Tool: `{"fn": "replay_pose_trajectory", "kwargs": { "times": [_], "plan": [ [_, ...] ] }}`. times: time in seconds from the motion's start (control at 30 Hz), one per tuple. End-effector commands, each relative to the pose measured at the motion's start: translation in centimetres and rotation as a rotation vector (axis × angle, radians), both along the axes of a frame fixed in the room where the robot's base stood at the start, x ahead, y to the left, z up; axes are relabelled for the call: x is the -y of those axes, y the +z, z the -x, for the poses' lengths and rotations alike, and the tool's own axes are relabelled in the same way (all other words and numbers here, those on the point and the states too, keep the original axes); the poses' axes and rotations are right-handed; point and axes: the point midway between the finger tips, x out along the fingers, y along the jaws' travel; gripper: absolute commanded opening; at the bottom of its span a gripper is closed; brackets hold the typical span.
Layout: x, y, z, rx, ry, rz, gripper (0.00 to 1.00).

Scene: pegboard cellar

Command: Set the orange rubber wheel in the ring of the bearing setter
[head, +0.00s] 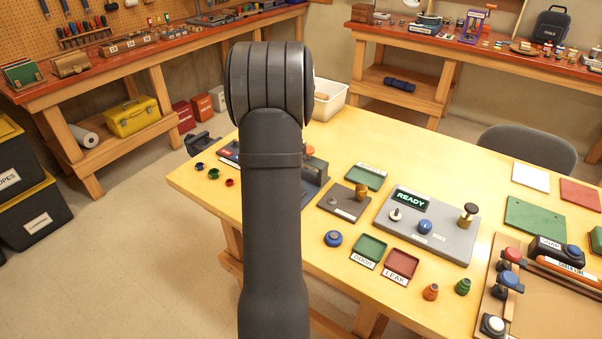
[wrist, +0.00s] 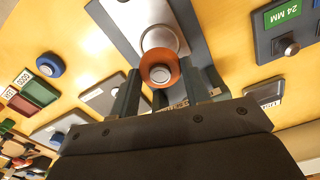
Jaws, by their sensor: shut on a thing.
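In the wrist view my gripper (wrist: 160,82) is shut on the orange rubber wheel (wrist: 158,56), which has a grey hub and sits between the two fingers. The bearing setter (wrist: 185,18) is a dark blue-grey base with a silver plate. Its pale ring (wrist: 158,38) shows just beyond the wheel, and the wheel overlaps its near edge in the picture. I cannot tell the height gap between them. In the head view my arm hides the gripper and most of the bearing setter (head: 316,170); a bit of orange (head: 309,149) shows beside the arm.
The head view shows a "READY" station (head: 440,232), green (head: 370,247) and red (head: 401,262) trays, and a blue round piece (head: 333,239).

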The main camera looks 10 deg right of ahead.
Motion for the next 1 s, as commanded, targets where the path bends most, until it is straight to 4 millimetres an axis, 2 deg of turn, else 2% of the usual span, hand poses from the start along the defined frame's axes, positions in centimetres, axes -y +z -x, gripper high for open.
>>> {"fn": "replay_pose_trajectory", "kwargs": {
  "times": [0.6,1.0],
  "plan": [
    [0.0,-4.6,0.0,0.000,-0.001,0.000,0.21],
    [0.0,-5.1,0.0,0.000,-0.001,0.000,0.21]
  ]
}}
